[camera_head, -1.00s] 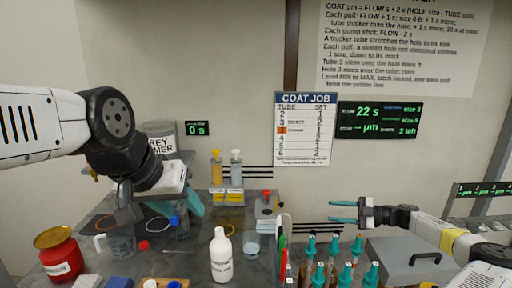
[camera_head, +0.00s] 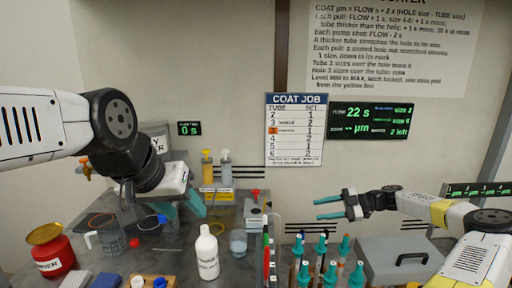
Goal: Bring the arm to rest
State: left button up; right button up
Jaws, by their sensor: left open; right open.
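My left gripper (camera_head: 180,212) hangs at the left of the bench, its teal fingers pointing down and apart, with nothing seen between them. It is above the bench near a clear beaker (camera_head: 108,238). My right gripper (camera_head: 328,208) is held level at the right, its two teal fingers pointing left, open and empty. My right arm (camera_head: 440,212) reaches in from the right edge.
A red thinner can (camera_head: 52,254), a white bottle (camera_head: 207,254) and a small clear cup (camera_head: 238,242) stand on the bench. A grey case (camera_head: 400,260) with a handle lies at the right. Two pump bottles (camera_head: 216,168) stand at the back. The air before the wall is free.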

jog(key=s+a+r+m+g+h, duration=0.3)
jog(key=s+a+r+m+h, duration=0.3)
jog(key=s+a+r+h, duration=0.45)
jog(key=s+r+m+t+h, duration=0.1)
jog(key=s+r+m+t, duration=0.2)
jog(key=s+r+m, duration=0.3)
jog(key=s+r+m+t+h, duration=0.1)
jog(key=s+r+m+t, duration=0.3)
jog(key=s+m, duration=0.6)
jog(key=s+r, duration=0.2)
jog(key=s, duration=0.3)
jog(key=shift+d+r+m, duration=0.25)
jog(key=shift+d+m, duration=0.05)
jog(key=shift+d, duration=0.1)
jog(key=shift+s, duration=0.1)
jog(key=shift+c, duration=0.3)
